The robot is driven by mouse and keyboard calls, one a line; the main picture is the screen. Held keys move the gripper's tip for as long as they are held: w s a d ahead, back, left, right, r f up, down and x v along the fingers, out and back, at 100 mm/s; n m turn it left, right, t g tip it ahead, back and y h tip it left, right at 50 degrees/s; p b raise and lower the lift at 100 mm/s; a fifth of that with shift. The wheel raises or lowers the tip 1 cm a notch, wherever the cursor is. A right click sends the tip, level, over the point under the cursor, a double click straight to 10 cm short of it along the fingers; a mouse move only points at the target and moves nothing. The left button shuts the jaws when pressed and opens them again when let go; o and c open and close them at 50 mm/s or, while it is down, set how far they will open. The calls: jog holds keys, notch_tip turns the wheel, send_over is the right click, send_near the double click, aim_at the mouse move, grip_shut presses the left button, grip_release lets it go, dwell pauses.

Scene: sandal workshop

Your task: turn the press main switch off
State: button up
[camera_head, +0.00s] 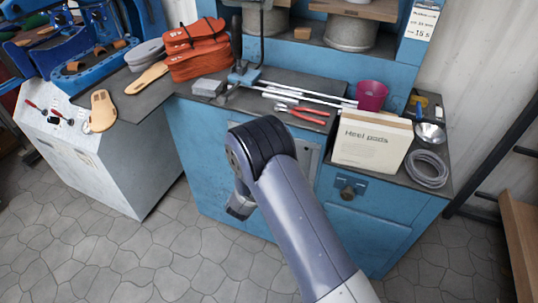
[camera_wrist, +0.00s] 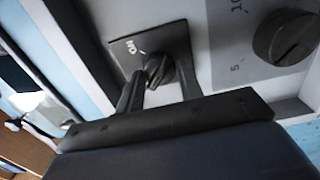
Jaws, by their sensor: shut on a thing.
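The main switch (camera_wrist: 158,70) is a small black rotary knob on a dark square plate (camera_wrist: 178,42) in the wrist view. The plate carries a white ON label (camera_wrist: 130,47), seen turned over. My gripper (camera_wrist: 160,78) has one finger on each side of the knob and is shut on it. The fingers partly cover the knob, and I cannot tell its exact setting. In the head view my arm reaches down in front of the blue cabinet (camera_head: 205,140); the switch and fingertips are hidden there.
A larger black dial (camera_wrist: 288,38) with numbers sits right of the switch on the grey panel. In the head view, a Heel pads box (camera_head: 372,140), a pink cup (camera_head: 371,95) and red pliers (camera_head: 308,117) lie on the worktop. The tiled floor in front is clear.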

jog(key=shift+f, duration=0.15)
jog(key=o, duration=0.9)
jog(key=v, duration=1)
jog(key=shift+s+a+p, duration=0.15)
jog(key=shift+s+p, duration=0.15)
jog(key=shift+s, duration=0.1)
jog(key=x, duration=1.1)
jog(key=shift+b, duration=0.35)
jog(key=shift+s, duration=0.1)
